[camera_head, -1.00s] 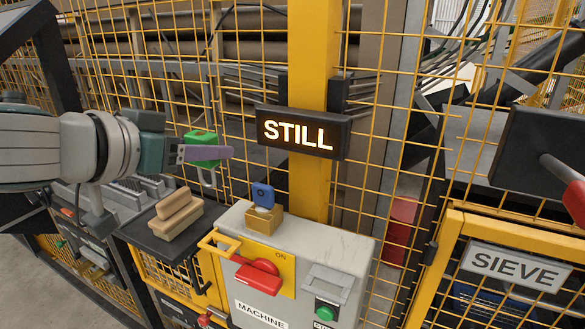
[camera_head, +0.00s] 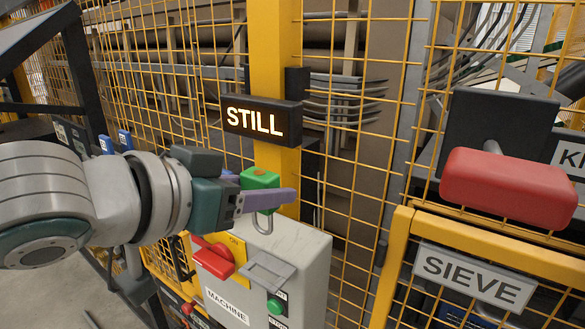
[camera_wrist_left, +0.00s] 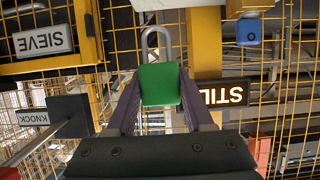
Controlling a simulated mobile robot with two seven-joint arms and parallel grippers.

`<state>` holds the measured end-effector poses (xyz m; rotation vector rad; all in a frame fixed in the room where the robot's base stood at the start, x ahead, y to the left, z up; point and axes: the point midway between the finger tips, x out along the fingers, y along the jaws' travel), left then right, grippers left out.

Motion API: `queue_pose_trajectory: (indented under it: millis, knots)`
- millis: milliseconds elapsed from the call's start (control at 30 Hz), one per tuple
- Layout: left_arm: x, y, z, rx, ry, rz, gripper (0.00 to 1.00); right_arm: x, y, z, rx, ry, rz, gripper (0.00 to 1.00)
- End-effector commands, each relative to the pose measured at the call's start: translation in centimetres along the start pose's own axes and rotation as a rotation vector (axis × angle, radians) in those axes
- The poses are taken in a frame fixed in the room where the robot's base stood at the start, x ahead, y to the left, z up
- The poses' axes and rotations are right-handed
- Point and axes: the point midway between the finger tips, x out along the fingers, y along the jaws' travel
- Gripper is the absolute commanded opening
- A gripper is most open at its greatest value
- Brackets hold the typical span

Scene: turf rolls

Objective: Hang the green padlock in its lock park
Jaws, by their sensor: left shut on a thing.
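The green padlock (camera_head: 259,178) is clamped in my left gripper (camera_head: 264,197), with its grey shackle hanging down, clear of the machine box. In the left wrist view the green body (camera_wrist_left: 160,84) sits between the two purple fingers (camera_wrist_left: 160,105), its shackle pointing away from the gripper. I cannot tell which fixture is the green padlock's lock park. My right gripper is not in view.
The grey machine box (camera_head: 290,248) with its red switch (camera_head: 214,258) stands below the gripper. The lit STILL sign (camera_head: 262,121) hangs on the yellow post behind. A red-ended lever (camera_head: 508,186) juts out at right above the SIEVE panel (camera_head: 473,275). Yellow mesh fencing closes the back.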

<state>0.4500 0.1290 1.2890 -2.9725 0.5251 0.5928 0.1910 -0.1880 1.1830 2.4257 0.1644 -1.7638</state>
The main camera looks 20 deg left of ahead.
Motion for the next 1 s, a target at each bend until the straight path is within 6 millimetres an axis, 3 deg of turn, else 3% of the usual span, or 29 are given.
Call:
queue_pose_trajectory:
  millis: [500,1000]
  knots:
    - [-0.1,0.0,-0.2,-0.002,0.000,-0.001,0.00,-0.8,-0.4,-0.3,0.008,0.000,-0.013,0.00]
    - [1.9,0.0,4.6,-0.001,-0.001,0.000,0.00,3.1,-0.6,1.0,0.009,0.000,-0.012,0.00]
